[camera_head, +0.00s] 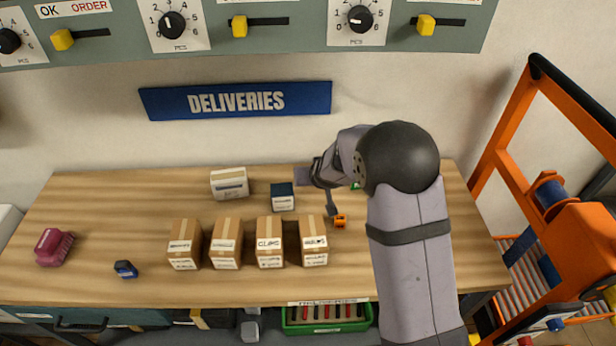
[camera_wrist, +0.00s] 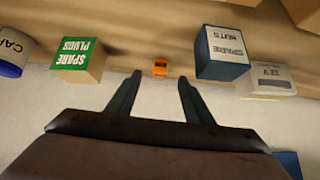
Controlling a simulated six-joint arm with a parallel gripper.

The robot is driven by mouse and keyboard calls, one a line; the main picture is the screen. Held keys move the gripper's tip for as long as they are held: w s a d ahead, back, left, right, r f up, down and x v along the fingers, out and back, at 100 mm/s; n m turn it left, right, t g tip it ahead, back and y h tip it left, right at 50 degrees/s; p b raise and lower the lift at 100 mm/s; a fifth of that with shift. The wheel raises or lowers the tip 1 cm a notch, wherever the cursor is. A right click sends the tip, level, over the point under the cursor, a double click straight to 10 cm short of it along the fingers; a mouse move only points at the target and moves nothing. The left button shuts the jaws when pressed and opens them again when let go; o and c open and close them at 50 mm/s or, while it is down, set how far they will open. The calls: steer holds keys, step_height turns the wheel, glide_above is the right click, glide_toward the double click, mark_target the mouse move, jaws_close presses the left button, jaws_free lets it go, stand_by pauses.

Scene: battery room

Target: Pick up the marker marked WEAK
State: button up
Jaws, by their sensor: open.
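A small orange block-like marker (camera_head: 340,221) stands on the wooden table, right of the middle. Its label is too small to read, so I cannot confirm the word WEAK. It also shows in the wrist view (camera_wrist: 160,68), beyond the gap between my fingertips and roughly centred on it. My gripper (camera_wrist: 160,78) is open and empty. In the head view my arm hides most of the gripper, and a dark finger shows just above the marker. I cannot tell whether any finger touches it.
A blue SPARE NUTS box (camera_wrist: 221,53) and a green SPARE PLUGS box (camera_wrist: 79,60) flank the marker. A white 12 V box (camera_head: 229,183) stands farther left. Several cardboard boxes (camera_head: 270,242) line the front.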

steer(key=w, duration=0.1)
steer(key=w+f, duration=0.1)
steer(key=shift+w+a+f+t, duration=0.25)
steer(key=shift+w+a+t, duration=0.05)
steer(key=shift+w+t, duration=0.1)
steer(key=shift+w+f, duration=0.1)
steer(key=shift+x, duration=0.9)
steer(key=shift+p, duration=0.3)
steer(key=shift+p+x, duration=1.15)
steer(key=shift+x, duration=1.45)
steer(key=c, duration=1.1)
